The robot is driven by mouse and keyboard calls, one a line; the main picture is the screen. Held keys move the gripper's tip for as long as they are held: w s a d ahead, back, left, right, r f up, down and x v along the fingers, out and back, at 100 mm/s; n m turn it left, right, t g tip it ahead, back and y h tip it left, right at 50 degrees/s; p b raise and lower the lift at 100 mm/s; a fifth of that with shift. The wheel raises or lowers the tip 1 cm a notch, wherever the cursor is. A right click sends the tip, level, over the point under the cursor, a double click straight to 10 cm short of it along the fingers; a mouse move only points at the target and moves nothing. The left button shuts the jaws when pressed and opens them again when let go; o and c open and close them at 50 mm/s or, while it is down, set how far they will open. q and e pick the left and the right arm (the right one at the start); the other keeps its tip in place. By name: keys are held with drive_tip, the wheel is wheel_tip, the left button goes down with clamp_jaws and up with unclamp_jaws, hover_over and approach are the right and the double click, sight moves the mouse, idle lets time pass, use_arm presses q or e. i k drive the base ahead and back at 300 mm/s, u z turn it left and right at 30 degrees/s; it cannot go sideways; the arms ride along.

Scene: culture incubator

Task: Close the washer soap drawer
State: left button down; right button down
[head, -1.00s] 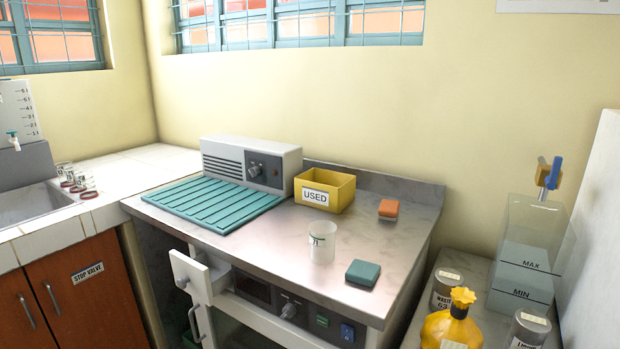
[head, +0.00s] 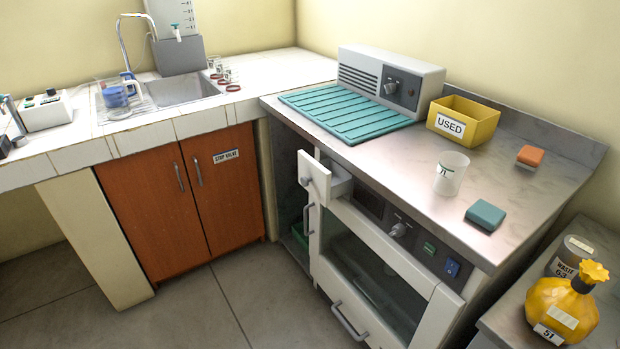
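The washer (head: 441,330) is the white front-loading unit under the steel counter in the head view. Its soap drawer (head: 315,178) is at the upper left of the front and stands pulled out, with a small grey handle (head: 304,181) on its white face. The open drawer's inside shows behind the face. Neither of my grippers is in view.
On the steel counter (head: 390,165) stand a teal ribbed mat (head: 345,112), a grey-white device (head: 390,78), a yellow USED bin (head: 463,121), a white cup (head: 451,174) and two small blocks. A sink cabinet (head: 188,200) stands left. The floor (head: 215,300) before the washer is clear.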

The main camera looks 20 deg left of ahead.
sight(324, 180)
drive_tip(key=k, duration=0.65)
drive_tip(key=u, duration=0.65)
drive_tip(key=i, duration=1.5)
drive_tip(key=z, duration=0.45)
